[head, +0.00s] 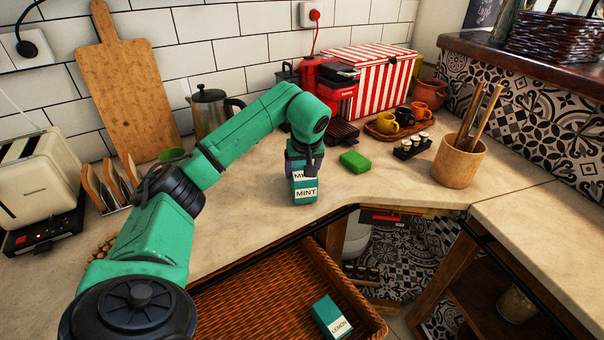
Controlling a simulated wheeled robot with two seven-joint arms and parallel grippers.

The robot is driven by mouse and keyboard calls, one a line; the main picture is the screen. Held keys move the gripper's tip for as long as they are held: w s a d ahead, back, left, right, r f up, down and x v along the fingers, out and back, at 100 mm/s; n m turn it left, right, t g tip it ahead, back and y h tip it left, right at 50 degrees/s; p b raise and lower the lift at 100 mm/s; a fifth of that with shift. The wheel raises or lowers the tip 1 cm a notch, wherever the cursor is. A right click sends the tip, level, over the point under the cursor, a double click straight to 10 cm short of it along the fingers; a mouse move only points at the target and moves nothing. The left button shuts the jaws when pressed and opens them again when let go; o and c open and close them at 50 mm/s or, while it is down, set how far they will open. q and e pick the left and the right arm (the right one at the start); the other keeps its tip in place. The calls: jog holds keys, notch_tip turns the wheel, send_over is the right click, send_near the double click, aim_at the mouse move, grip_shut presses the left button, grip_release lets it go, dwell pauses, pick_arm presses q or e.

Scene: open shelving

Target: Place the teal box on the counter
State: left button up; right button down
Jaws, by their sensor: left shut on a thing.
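A teal box with a white MINT label (304,194) is at the counter's front edge, above the wicker basket. Directly behind it is a second box face with a partly covered label reading "MI" (298,175). My left gripper (309,168) points down over these boxes and is shut on a teal box. Its finger covers part of the rear label, and the far finger is hidden. I cannot tell whether the held box touches the counter (240,205). Another teal box, labelled LEMON (331,318), lies in the basket. My right gripper is not in view.
The wicker basket (262,268) is below the counter edge. A red coffee machine (332,90) and kettle (210,112) stand behind.

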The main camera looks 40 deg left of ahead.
pick_arm(q)
jog(key=shift+w+a+f, duration=0.15)
jog(key=shift+f, duration=0.3)
jog(key=shift+f, duration=0.1)
jog(key=o, duration=1.3)
jog(key=shift+c, duration=0.2)
jog(key=v, duration=1.2)
jog(key=shift+r+p, duration=0.2)
jog(key=shift+p, duration=0.15)
jog(key=shift+f, duration=0.1)
